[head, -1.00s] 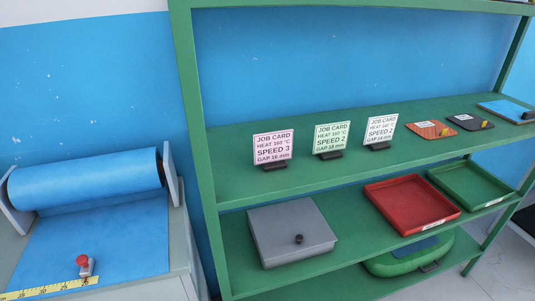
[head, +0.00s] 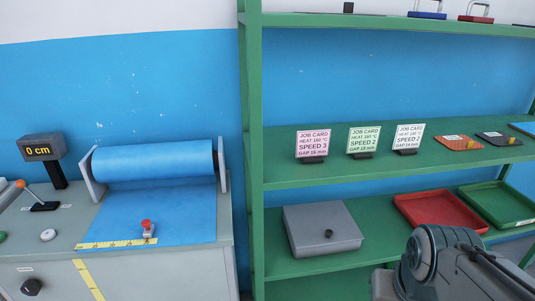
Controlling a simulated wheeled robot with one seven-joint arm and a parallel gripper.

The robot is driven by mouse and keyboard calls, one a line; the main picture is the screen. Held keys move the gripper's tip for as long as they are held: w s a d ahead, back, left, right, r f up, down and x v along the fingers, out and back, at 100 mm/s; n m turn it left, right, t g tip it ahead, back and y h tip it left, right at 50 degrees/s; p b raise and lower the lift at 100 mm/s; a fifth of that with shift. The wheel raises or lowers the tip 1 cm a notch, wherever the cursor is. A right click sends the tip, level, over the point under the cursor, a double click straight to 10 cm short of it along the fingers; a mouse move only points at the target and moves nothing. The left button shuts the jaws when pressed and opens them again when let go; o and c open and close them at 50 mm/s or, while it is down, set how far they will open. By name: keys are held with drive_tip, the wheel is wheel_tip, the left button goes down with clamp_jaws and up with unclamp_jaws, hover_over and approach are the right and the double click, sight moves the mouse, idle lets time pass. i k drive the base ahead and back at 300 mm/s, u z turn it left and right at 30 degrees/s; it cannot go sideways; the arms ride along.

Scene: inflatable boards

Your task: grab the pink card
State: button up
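The pink card (head: 313,143) stands upright in a small black holder on the upper green shelf, at its left end. It reads JOB CARD, HEAT 160 °C, SPEED 3, and a gap line in small print. A green card (head: 363,139) and a white card (head: 408,136) stand in like holders to its right. Part of my arm shows at the lower right, below and to the right of the pink card. My gripper itself is not visible.
The green shelf rack (head: 256,200) has a post just left of the cards. A grey lidded box (head: 322,229), a red tray (head: 440,209) and a green tray (head: 500,203) sit on the shelf below. A bench with a blue roll (head: 153,160) stands at the left.

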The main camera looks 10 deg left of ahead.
sight(311, 145)
drive_tip(key=u, duration=0.15)
drive_tip(key=i, duration=1)
